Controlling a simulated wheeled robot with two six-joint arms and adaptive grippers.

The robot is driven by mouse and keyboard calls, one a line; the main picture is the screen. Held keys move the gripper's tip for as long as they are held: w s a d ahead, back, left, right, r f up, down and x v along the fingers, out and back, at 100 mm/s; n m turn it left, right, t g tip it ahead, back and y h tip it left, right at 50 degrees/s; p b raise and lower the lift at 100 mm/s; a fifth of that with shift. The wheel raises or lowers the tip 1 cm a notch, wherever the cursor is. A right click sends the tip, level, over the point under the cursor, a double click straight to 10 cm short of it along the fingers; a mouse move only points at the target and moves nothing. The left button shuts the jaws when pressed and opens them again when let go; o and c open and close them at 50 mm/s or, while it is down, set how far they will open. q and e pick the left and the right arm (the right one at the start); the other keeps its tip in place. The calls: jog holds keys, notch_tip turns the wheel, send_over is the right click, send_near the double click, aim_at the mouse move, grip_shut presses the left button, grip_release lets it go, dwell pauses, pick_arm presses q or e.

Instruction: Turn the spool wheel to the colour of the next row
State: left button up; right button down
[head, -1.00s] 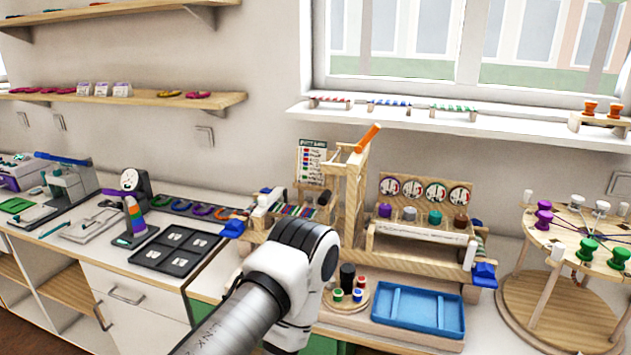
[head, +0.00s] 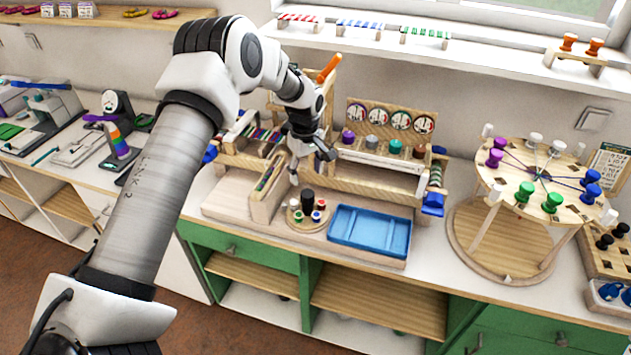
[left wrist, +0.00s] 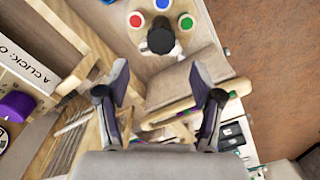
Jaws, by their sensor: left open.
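The spool wheel is a small round wooden disc (head: 291,222) with a tall black knob (head: 307,199) in the middle and red, green and blue spools around it. In the left wrist view the black knob (left wrist: 160,40) stands just beyond the fingertips, between them in the picture, with red (left wrist: 135,20), blue (left wrist: 162,4) and green (left wrist: 186,22) spool tops past it. My left gripper (head: 312,167) is open and empty, above and behind the wheel, apart from the knob. In the left wrist view its fingers (left wrist: 160,72) are spread. The pattern card is hidden behind my arm.
A blue tray (head: 370,254) lies right of the wheel. The wooden loom frame (head: 380,178) with gauges and large spools stands behind. A round braiding stand (head: 520,270) is at right. A wooden slotted block (head: 268,196) stands close left of the wheel.

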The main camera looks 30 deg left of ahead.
aim_at(307, 193)
pick_arm(q)
jog(key=f, duration=0.2)
jog(key=f+p, duration=0.1)
jog(key=f, duration=0.1)
jog(key=f+p, duration=0.1)
jog(key=f, duration=0.1)
jog(key=shift+s+d+f, duration=0.15)
jog(key=shift+d+f, duration=0.2)
jog(key=shift+f, duration=0.05)
jog(key=shift+a+f, duration=0.15)
jog(key=shift+f, duration=0.15)
jog(key=shift+r, duration=0.1)
jog(key=c, duration=1.1)
